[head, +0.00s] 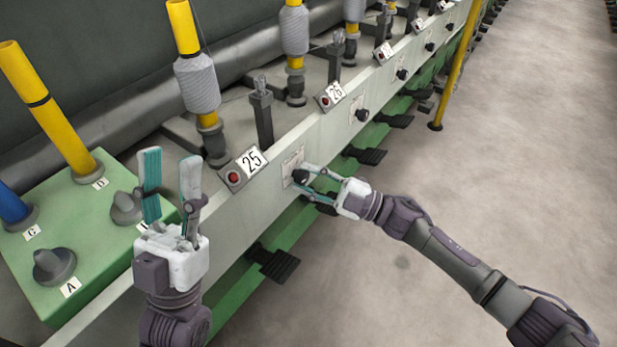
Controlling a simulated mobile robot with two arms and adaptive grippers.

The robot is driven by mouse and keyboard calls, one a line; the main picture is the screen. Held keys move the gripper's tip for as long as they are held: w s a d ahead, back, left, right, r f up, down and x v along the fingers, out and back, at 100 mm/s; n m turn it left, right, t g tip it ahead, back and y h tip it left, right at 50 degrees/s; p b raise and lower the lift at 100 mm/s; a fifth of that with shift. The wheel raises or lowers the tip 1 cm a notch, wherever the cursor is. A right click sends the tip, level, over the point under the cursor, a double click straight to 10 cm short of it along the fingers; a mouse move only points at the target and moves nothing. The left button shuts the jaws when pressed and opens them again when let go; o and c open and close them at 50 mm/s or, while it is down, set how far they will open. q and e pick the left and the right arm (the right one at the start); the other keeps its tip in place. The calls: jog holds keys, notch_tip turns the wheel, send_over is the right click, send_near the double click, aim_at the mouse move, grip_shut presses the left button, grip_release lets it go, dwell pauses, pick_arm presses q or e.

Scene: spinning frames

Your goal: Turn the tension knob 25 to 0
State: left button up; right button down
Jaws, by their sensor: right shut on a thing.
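The tension knob 25 (299,176) is a small black knob on a white dial plate (292,163) on the front of the frame rail, below and right of the label 25 (251,160). My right gripper (306,184) reaches in from the right and is shut on this knob, with a finger on either side. The fingers partly cover the knob, and the dial marks are too small to read. My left gripper (170,178) is open and empty, fingers pointing up, in front of the green box at the left.
The green box (100,225) carries grey knobs (54,265) and yellow and blue cylinders. Spindles with grey yarn (197,85) stand along the rail. More black knobs (362,115) and labels continue to the back. Black pedals (272,262) stick out below. The floor at right is clear.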

dwell(0.3)
jog(key=c, duration=0.8)
grip_release()
jog(key=shift+o, duration=0.2)
jog(key=v, duration=1.2)
